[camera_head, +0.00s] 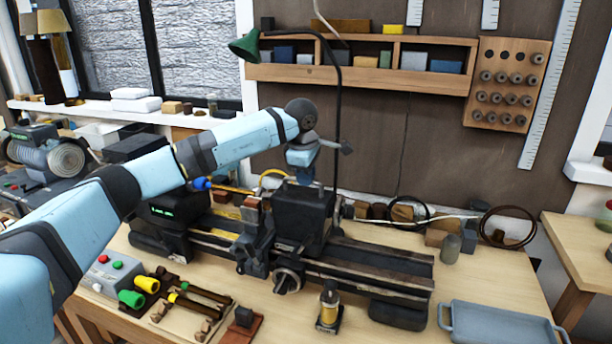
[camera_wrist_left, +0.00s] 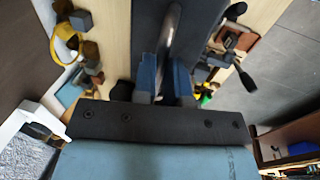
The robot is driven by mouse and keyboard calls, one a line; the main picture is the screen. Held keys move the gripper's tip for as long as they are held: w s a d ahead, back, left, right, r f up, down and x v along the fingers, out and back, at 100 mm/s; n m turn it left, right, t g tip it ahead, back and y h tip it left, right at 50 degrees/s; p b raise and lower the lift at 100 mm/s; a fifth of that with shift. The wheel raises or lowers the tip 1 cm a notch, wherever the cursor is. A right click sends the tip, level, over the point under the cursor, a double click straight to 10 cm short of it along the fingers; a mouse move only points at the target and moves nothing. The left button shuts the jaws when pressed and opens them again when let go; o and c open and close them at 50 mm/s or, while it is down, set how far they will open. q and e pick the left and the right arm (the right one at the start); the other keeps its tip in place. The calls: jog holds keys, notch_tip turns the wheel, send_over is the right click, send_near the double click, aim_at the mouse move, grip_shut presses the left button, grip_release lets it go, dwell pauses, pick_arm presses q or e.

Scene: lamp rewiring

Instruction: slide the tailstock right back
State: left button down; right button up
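The lathe stands on the wooden bench. A dark block (camera_head: 303,215) sits mid-bed, with a round handwheel (camera_head: 287,281) at its front; I take it for the tailstock, though the arm and nearby parts make this unsure. The bed rails (camera_head: 372,272) to its right are bare. My left gripper (camera_head: 303,158) hangs just above the block, pointing down. In the left wrist view its two blue fingers (camera_wrist_left: 166,80) stand apart, over a dark surface with a grey rod-like part (camera_wrist_left: 171,35) in line with the gap. Contact cannot be told. My right gripper is out of view.
A green-shaded lamp (camera_head: 246,45) arches behind the lathe, its post close to my gripper. Tools (camera_head: 196,302) and a button box (camera_head: 112,272) lie front left.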

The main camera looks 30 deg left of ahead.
pick_arm(q)
jog(key=w+d+b, duration=0.1)
jog(key=w+d, duration=0.2)
jog(key=d, duration=1.1)
jog(key=shift+w+d, duration=0.25)
jog(key=shift+d, duration=0.15)
jog(key=c, duration=1.4)
grip_release()
jog(key=shift+o, duration=1.2)
jog(key=shift+w+d, duration=0.1)
jog(key=shift+d, duration=0.15)
jog(key=shift+a, duration=0.1)
